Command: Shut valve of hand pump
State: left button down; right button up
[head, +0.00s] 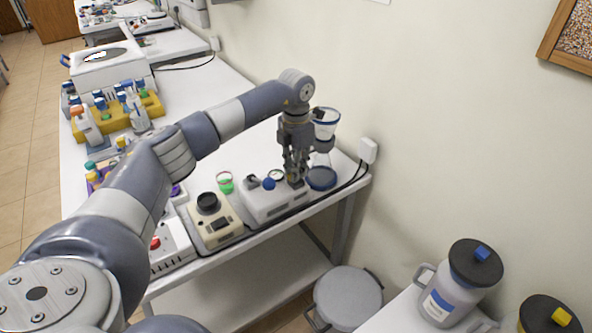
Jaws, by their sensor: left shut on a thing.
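The hand pump (272,206) looks to be the pale grey box near the right end of the white bench. A blue knob (268,183) and a small round gauge (277,175) show on its top. My left gripper (296,181) points down at the pump's right end, just right of the gauge. Its fingers are shut on a small part there, which looks like the valve; the fingers mostly hide it, so I cannot tell how far it is turned. My right gripper is not in view.
A clear funnel-like vessel (325,123) stands close behind my left gripper, with a dark blue round base (321,178) to its right. A beige device (214,222) with a black top stands left of the pump. The wall is close behind.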

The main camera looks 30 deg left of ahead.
pick_arm(q)
jog(key=shift+r+m, duration=0.1)
jog(key=shift+m, duration=0.5)
jog(key=c, duration=1.6)
grip_release()
notch_tip(320, 180, up, 12)
